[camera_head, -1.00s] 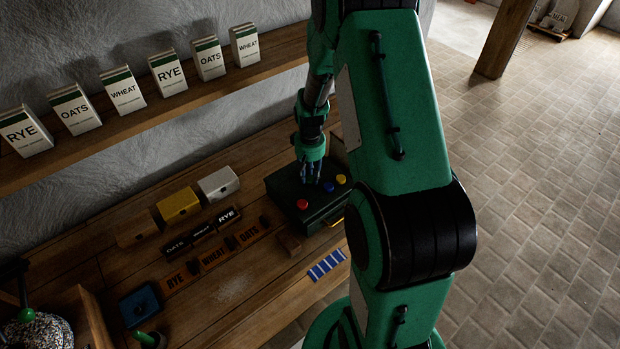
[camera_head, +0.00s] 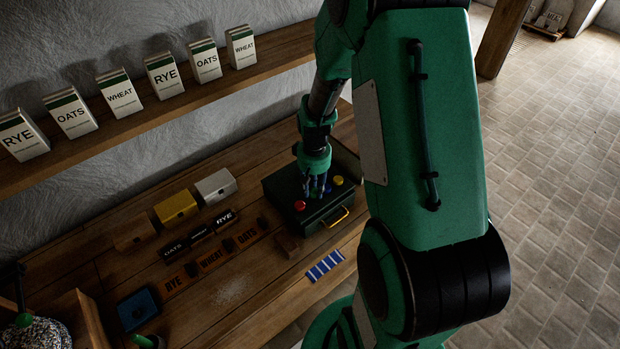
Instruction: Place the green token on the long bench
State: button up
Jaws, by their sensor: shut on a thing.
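My gripper (camera_head: 316,191) points down over the top of a dark green box (camera_head: 285,190). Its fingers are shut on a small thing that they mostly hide. It seems to be the green token, as no green token shows elsewhere. A red token (camera_head: 299,205), a blue token (camera_head: 328,188) and a yellow token (camera_head: 338,180) show on the box lid, close around the fingers. I cannot tell whether the held thing touches the lid. The long bench (camera_head: 265,278) is the wooden worktop that bears the box.
A shelf (camera_head: 150,115) with labelled packets runs above. Bare wood lies at the front middle.

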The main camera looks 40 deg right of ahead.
jog(key=s+a, duration=0.3)
jog(key=s, duration=0.3)
jog(key=shift+s+r, duration=0.2)
jog(key=shift+r, duration=0.15)
dwell(0.6)
jog(key=w+a+f+n+b, duration=0.1)
jog(key=w+a+f+b, duration=0.1)
jog(key=w+a, duration=0.4)
jog(key=w+a+f+n+b, duration=0.1)
jog(key=w+a, duration=0.6)
jog(key=w, duration=0.7)
jog(key=w+a+f+n+b, duration=0.1)
jog(key=w+a+f+b, duration=0.2)
jog(key=w+a, duration=0.4)
jog(key=w+b, duration=0.1)
jog(key=w, duration=0.2)
jog(key=shift+f, duration=0.2)
jog(key=shift+a, duration=0.1)
